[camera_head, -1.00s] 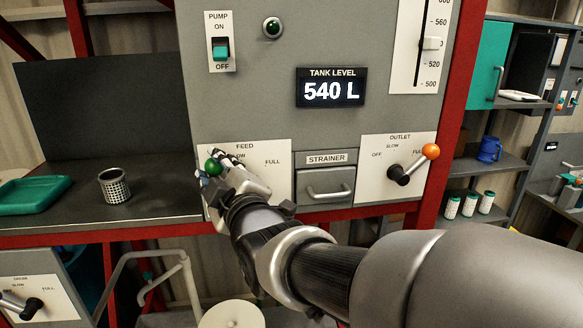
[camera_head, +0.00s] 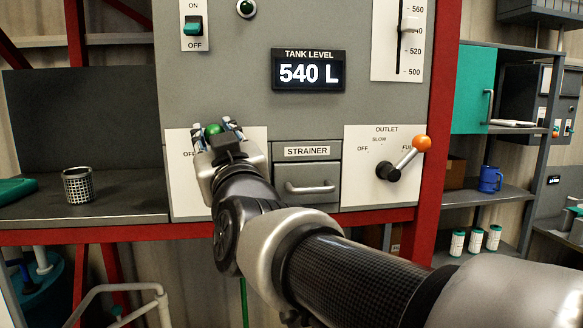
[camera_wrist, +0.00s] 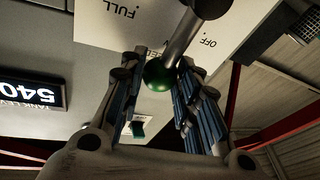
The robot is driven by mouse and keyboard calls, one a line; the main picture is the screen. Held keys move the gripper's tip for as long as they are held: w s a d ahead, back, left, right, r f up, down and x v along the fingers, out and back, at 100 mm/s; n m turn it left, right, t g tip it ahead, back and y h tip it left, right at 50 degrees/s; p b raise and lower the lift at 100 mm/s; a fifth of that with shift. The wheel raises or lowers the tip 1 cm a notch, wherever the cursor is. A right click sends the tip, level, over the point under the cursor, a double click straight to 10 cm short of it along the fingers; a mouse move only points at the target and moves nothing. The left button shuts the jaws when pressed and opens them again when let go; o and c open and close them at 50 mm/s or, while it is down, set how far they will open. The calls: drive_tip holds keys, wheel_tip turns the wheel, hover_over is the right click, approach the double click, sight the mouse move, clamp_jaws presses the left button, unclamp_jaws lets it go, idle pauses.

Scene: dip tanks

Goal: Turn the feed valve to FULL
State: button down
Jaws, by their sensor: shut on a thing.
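The feed valve's green ball knob (camera_head: 213,130) is at the top middle of the white FEED panel (camera_head: 185,200), below and left of the tank display. My gripper (camera_head: 217,133) is shut on this knob, with a finger on either side. In the wrist view, the green knob (camera_wrist: 160,76) sits between my blue-padded fingers (camera_wrist: 162,92). Its metal lever (camera_wrist: 184,38) runs to a dark hub (camera_wrist: 208,6) and points between the OFF and FULL marks, roughly upright on the panel. The SLOW label is hidden, and my gripper covers the hub in the head view.
The strainer drawer (camera_head: 312,187) is just right of my gripper. The outlet valve's orange knob (camera_head: 422,143) is further right, turned toward FULL. The tank display (camera_head: 308,70) reads 540 L. A mesh basket (camera_head: 78,185) stands on the left bench.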

drive_tip(key=w+d+f+m+t+h+b, duration=0.1)
drive_tip(key=d+f+m+t+h+b, duration=0.1)
drive_tip(key=d+m+h+b, duration=0.2)
drive_tip(key=shift+w+d+f+m+t+h+b, duration=0.15)
drive_tip(key=shift+d+f+m+t+h+b, duration=0.45)
drive_tip(key=shift+m+b, duration=2.35)
drive_tip(key=shift+d+r+m+p, duration=0.15)
drive_tip(key=shift+r+m+p, duration=0.05)
drive_tip(key=shift+m+p, duration=1)
drive_tip(key=c, duration=1.2)
unclamp_jaws()
drive_tip(key=v, duration=1.2)
